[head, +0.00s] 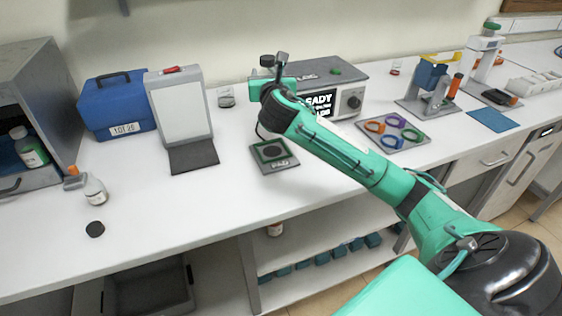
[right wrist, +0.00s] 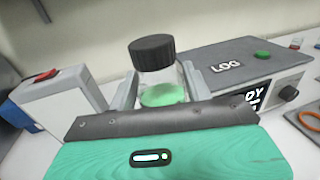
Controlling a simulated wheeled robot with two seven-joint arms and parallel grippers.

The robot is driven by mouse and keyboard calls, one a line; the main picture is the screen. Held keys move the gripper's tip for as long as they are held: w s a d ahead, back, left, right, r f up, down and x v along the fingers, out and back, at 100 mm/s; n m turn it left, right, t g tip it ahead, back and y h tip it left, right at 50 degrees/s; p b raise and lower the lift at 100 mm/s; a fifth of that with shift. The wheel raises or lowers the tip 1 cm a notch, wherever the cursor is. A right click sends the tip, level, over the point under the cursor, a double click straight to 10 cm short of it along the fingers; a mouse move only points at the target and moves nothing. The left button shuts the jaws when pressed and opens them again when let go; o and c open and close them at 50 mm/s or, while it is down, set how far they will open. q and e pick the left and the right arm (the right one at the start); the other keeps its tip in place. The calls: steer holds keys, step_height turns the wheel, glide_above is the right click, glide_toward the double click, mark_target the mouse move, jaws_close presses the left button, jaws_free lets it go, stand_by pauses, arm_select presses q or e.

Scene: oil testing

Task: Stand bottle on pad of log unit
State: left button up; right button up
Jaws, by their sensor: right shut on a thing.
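The bottle (right wrist: 163,94) is clear, with a black cap and pale green contents. In the right wrist view it stands between the fingers of my right gripper (right wrist: 160,86), which is shut on it. In the head view my right gripper (head: 266,72) is small and partly hidden by its own arm, and I cannot make out the bottle clearly. The grey log unit (head: 347,74) has a READY screen, a knob and a green button; its top also shows in the right wrist view (right wrist: 243,62). The pad (head: 287,163), marked PAD, lies on the bench in front of it, visibly empty. My left gripper is not in view.
A white panel stand (head: 181,108) and blue case (head: 120,118) stand left of the pad. A small bottle (head: 95,191) and black disc (head: 95,229) are at front left. A tray of coloured rings (head: 415,144) lies right. The front bench middle is clear.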

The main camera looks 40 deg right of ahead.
steer(key=shift+s+d+f, duration=0.1)
steer(key=shift+d+f, duration=0.1)
steer(key=shift+d, duration=0.05)
step_height(320, 180, down, 19)
steer(key=shift+b, duration=0.4)
steer(key=shift+f, duration=0.35)
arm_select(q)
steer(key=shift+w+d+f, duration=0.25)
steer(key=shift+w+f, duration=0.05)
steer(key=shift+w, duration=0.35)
arm_select(e)
steer(key=shift+f, duration=0.1)
steer(key=o, duration=1)
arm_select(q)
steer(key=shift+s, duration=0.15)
